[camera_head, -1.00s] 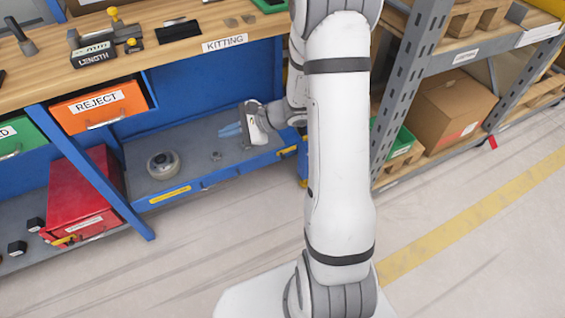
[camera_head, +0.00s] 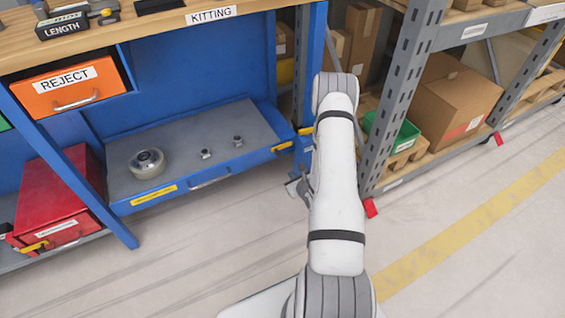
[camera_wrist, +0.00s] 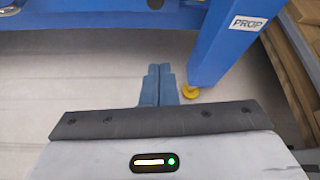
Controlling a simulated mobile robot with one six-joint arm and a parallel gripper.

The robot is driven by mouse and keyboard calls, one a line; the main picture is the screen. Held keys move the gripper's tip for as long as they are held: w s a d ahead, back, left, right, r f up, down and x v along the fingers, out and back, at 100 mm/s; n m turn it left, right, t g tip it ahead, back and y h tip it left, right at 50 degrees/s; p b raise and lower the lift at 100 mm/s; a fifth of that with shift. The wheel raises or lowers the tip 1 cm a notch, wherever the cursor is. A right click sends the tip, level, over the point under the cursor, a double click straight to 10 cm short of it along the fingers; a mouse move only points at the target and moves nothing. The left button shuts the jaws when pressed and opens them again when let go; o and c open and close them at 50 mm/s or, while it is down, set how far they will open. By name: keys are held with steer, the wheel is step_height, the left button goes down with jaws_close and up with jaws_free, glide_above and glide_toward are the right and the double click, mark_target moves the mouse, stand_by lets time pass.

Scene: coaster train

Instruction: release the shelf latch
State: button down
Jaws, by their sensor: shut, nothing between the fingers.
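The blue lower shelf (camera_head: 195,165) sits under the bench, with a handle on its front edge. Two small yellow parts, one at the right end of its front edge (camera_head: 282,147) and one on the blue post (camera_head: 305,131), are the latch-like pieces I see; which is the latch I cannot tell. My gripper (camera_wrist: 158,78) is shut and empty, its blue fingertips together over the floor. A round yellow piece (camera_wrist: 190,91) shows just right of the fingertips, at the end of a blue post labelled PROP (camera_wrist: 222,45). In the head view my gripper is mostly hidden by my arm.
On the shelf are a round metal part (camera_head: 147,162) and two small metal pieces. A red box (camera_head: 58,198) stands at left. A grey rack (camera_head: 405,95) with a green bin (camera_head: 392,130) and cardboard boxes stands close right. Floor in front is clear.

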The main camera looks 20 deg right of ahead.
steer(key=shift+w, duration=0.1)
steer(key=b+x, duration=0.4)
steer(key=x, duration=0.5)
steer(key=shift+w+a+r+b, duration=0.1)
steer(key=shift+w+r+b, duration=0.1)
steer(key=shift+r, duration=0.4)
steer(key=shift+w+a+r+b, duration=0.15)
steer(key=shift+w+r, duration=0.05)
steer(key=shift+r, duration=0.35)
steer(key=shift+w+a+r+b, duration=0.1)
steer(key=shift+w+r+b, duration=0.15)
steer(key=shift+r, duration=0.35)
steer(key=shift+d+r, duration=0.1)
steer(key=shift+r+m+y+p, duration=0.15)
steer(key=shift+m+y+p, duration=0.25)
steer(key=shift+p, duration=0.1)
